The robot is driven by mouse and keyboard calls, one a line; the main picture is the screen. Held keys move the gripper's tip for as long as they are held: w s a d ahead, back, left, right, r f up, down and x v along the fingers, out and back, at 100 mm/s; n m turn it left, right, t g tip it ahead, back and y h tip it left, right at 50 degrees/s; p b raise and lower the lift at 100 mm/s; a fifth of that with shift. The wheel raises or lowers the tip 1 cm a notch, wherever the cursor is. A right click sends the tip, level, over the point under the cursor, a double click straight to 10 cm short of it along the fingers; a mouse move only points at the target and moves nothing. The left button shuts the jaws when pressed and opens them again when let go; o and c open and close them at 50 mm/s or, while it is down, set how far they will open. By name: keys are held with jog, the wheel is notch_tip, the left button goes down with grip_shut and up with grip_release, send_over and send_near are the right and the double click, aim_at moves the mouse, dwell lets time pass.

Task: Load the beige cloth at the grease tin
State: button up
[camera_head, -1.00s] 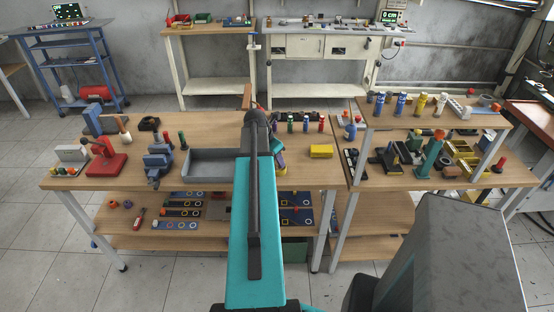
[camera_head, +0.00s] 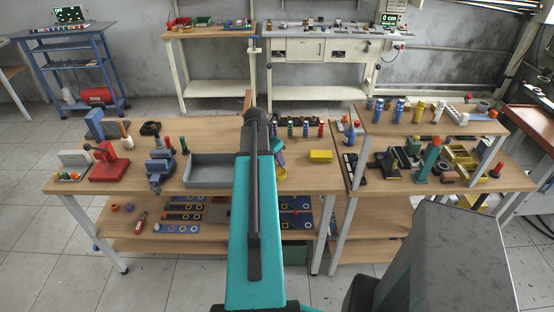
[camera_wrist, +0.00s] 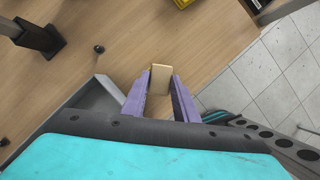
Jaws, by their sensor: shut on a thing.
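In the wrist view my gripper (camera_wrist: 161,86) has its two purple fingers closed on a small beige block-like piece, which I take for the beige cloth (camera_wrist: 160,75). The piece sticks out past the fingertips, over the wooden bench top. In the head view my arm hides most of the gripper; a purple part (camera_head: 281,158) shows just right of the arm. I cannot pick out the grease tin with certainty. A round grey tin-like thing (camera_head: 483,106) stands on the raised shelf at the right.
A grey tray (camera_head: 205,172) lies left of my arm, beside a blue vise (camera_head: 160,165). A yellow box (camera_head: 321,156) and several small bottles stand to the right. The wrist view shows a black holed rack (camera_wrist: 265,135) near the bench edge.

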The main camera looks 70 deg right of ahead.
jog(key=shift+r+p, duration=1.2)
jog(key=shift+r, duration=0.55)
jog(key=w+a+b, duration=0.3)
jog(key=w+a, duration=1)
jog(key=w, duration=0.3)
jog(key=w+a+b, duration=0.2)
jog(key=w+a, duration=1.1)
jog(key=w, duration=0.3)
jog(key=w+a+m+b, duration=0.1)
jog(key=w+a, duration=0.3)
jog(key=a, duration=1.6)
jog(key=w+a+r+b, duration=0.1)
jog(key=w+a+b, duration=0.3)
jog(key=a, duration=1.6)
jog(key=shift+w+m+g, duration=0.3)
jog(key=shift+w+m, duration=0.1)
jog(key=shift+w, duration=0.15)
